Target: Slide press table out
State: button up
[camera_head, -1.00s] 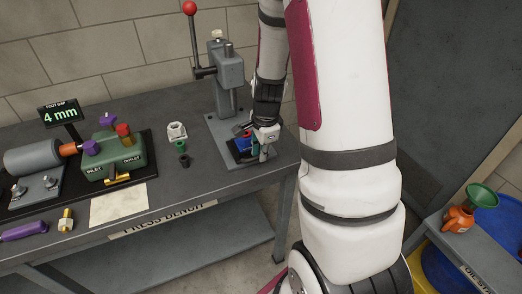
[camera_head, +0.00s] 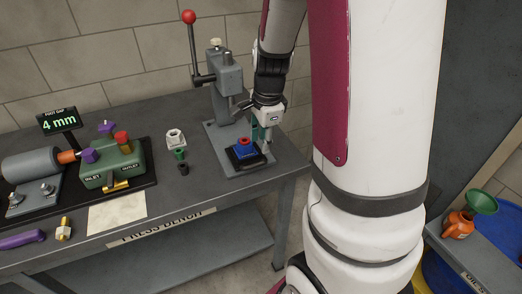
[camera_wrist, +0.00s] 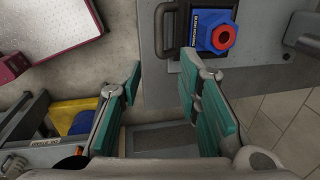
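The press table is a small black slide (camera_head: 247,165) on the grey base of the press (camera_head: 225,80). It carries a blue block (camera_head: 244,149) with a red ring on top. In the wrist view, the blue block (camera_wrist: 203,42) and red ring (camera_wrist: 223,37) are at the top right, with a black handle (camera_wrist: 163,35) on the table's left side. My gripper (camera_head: 262,137) is just behind and right of the table in the head view. In the wrist view my gripper (camera_wrist: 160,85) has its teal fingers spread apart and empty, below the handle and apart from it.
The bench (camera_head: 195,196) holds a white nut (camera_head: 175,138), small green and black rings, and a green valve block (camera_head: 112,165) to the left. The red-knobbed press lever (camera_head: 190,50) rises behind. An oil stand with an orange can (camera_head: 459,223) is at right.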

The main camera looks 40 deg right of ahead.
jog(key=shift+s+a+r, duration=0.1)
jog(key=shift+s+r, duration=0.05)
jog(key=shift+r, duration=0.6)
jog(key=shift+s+r, duration=0.1)
jog(key=shift+r, duration=0.65)
jog(key=s+a+r+n+t, duration=0.1)
jog(key=s+a+r+n, duration=0.5)
jog(key=a+n, duration=0.3)
jog(key=s+a+r+n+t, duration=0.2)
jog(key=s+a+r+n, duration=0.5)
jog(key=n, duration=0.5)
jog(key=shift+s+a+r+y, duration=0.2)
jog(key=shift+s+a+y, duration=0.1)
jog(key=shift+s+a, duration=0.7)
jog(key=shift+w, duration=0.1)
